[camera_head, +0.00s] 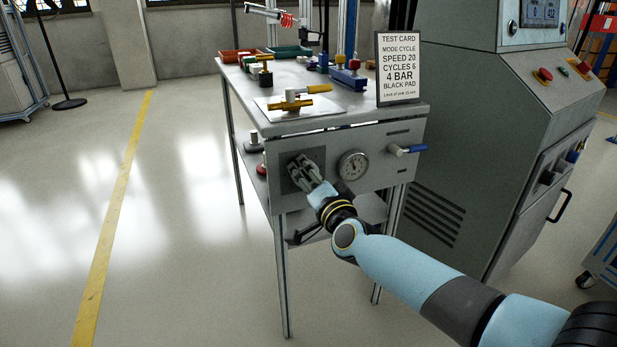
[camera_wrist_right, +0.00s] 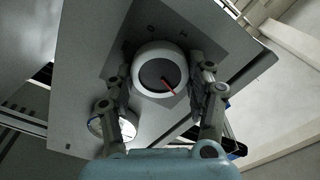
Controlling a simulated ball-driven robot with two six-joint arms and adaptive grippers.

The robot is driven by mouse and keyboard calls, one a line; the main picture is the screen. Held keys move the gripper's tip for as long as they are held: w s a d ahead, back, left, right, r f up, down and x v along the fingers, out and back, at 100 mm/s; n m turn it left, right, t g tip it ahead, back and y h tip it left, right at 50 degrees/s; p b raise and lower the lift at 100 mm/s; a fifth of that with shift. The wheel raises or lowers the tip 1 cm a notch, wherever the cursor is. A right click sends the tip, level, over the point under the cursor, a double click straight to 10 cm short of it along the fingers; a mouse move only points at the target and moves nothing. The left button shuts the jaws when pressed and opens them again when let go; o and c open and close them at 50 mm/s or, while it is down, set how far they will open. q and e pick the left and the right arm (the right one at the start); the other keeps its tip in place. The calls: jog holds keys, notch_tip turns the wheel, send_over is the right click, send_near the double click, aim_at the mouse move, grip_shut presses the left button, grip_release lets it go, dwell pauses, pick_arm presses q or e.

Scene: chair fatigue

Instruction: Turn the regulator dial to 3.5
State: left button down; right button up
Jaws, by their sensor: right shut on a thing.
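The regulator dial (camera_wrist_right: 158,58) is a round knob with a pale rim, a dark grey face and a red pointer mark. It sits on a dark square plate on the front panel of the bench. My right gripper (camera_wrist_right: 164,82) is shut on the dial, one finger on each side of its rim. In the head view my right gripper (camera_head: 303,168) covers the dial, which is hidden there. The dial's scale marks are too small to read. A round pressure gauge (camera_head: 353,165) is on the same panel, right of my gripper. My left gripper is not in view.
A test card (camera_head: 398,68) reading 4 BAR stands on the bench top (camera_head: 290,75), among fittings and trays. A large grey machine cabinet (camera_head: 470,130) stands close on the right.

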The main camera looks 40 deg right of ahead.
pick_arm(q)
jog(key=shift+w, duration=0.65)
pick_arm(e)
jog(key=shift+f, duration=0.1)
jog(key=o, duration=1)
jog(key=shift+o, duration=0.9)
jog(key=shift+s, duration=0.3)
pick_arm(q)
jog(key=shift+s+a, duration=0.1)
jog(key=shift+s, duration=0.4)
pick_arm(e)
jog(key=v, duration=1.1)
jog(key=shift+s+a, duration=0.2)
jog(key=shift+s, duration=0.05)
